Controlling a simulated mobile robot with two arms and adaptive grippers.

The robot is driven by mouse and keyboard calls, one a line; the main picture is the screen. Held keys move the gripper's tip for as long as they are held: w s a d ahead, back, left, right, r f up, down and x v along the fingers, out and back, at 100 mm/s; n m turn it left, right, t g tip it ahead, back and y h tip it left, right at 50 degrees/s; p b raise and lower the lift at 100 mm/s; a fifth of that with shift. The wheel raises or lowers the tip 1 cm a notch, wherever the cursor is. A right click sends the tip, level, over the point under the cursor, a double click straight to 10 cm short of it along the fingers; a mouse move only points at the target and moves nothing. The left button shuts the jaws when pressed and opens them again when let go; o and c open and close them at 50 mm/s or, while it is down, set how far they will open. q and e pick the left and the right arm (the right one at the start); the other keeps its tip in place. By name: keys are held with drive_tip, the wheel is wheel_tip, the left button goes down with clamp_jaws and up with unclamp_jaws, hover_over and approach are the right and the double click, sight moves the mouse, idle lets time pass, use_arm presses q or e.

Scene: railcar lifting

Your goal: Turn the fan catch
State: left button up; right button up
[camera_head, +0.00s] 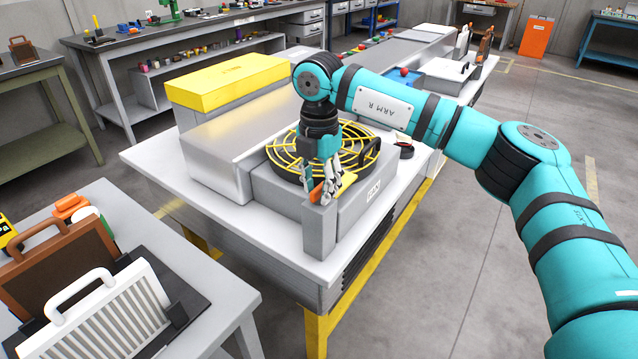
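The fan unit (285,193) is a grey box on the middle table, with a round yellow wire guard (283,152) on top and a "FAN" label on its front. A small orange part (315,192), which looks like the fan catch, sits at the top of a grey block (320,228) at the unit's front corner. My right gripper (326,196) points down over this corner, its fingertips right at the orange part. The fingers overlap it, so I cannot tell whether they are closed on it. My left gripper is not in view.
A yellow box (228,80) lies on the grey housing behind the fan. A black handle (370,152) stands at the guard's right side. The front left table holds a white louvred panel (110,310) and a brown framed panel (62,262). The floor at right is clear.

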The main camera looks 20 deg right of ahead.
clamp_jaws()
drive_tip(key=shift+n, duration=0.3)
drive_tip(key=n, duration=0.3)
drive_tip(key=shift+n, duration=0.3)
drive_tip(key=n, duration=0.9)
drive_tip(key=shift+r, duration=0.1)
drive_tip(key=n, duration=0.4)
drive_tip(key=shift+n+p, duration=0.3)
